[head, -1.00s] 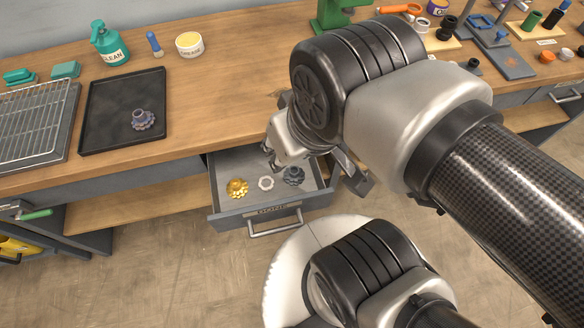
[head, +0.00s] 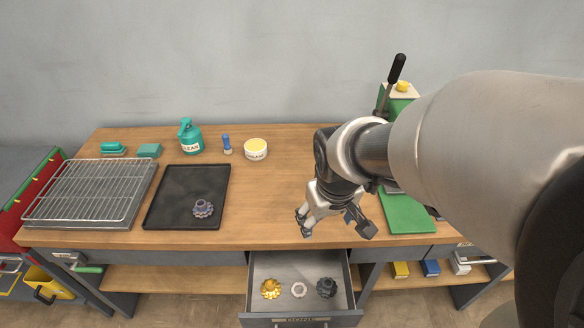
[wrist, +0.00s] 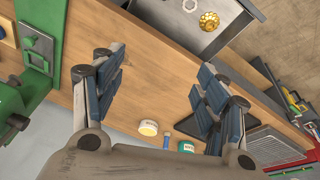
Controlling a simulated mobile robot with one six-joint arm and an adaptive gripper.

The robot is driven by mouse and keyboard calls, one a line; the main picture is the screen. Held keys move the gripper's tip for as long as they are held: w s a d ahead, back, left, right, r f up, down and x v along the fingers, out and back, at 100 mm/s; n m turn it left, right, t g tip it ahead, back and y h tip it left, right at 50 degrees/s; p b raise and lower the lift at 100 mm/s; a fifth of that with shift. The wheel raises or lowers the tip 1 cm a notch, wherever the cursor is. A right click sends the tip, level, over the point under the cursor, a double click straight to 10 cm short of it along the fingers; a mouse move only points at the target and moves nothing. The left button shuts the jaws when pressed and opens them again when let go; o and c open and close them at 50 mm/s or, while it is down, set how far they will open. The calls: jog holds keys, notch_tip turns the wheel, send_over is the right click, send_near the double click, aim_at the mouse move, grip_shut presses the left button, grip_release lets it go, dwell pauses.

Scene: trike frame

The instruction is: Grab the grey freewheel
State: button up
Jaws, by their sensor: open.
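A grey, purplish toothed freewheel (head: 203,208) lies on the black tray (head: 164,207) on the bench in the head view. The open drawer (head: 258,303) below the bench front holds a gold cog (head: 271,288), a pale ring (head: 299,289) and a dark grey toothed piece (head: 326,287). My gripper (head: 336,229) is open and empty, to the right of the tray and above the bench's front part. In the wrist view my gripper (wrist: 161,72) has its fingers spread over bare wood; the gold cog (wrist: 209,21) and pale ring (wrist: 190,5) show beyond. The tray freewheel is not clear there.
A wire rack (head: 92,190) stands left of the tray. Behind are a teal CLEAN bottle (head: 190,138), a blue-handled tool (head: 227,145) and a grease tub (head: 256,149). A green press (head: 398,104) and green mat (head: 405,212) are at the right. Bench between tray and gripper is clear.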

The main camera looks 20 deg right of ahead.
jog(key=w+d+f+p, duration=0.2)
jog(key=w+f+p, duration=0.1)
jog(key=n+g+p, duration=0.2)
jog(key=g+p, duration=0.1)
jog(key=p, duration=0.8)
send_over(327, 285)
notch_tip(327, 285, down, 19)
jog(key=shift+y, duration=0.4)
notch_tip(327, 285, down, 17)
jog(key=b, duration=1.7)
jog(key=shift+b, duration=0.35)
jog(key=shift+r, duration=0.15)
jog(key=shift+c, duration=0.4)
jog(key=c, duration=1)
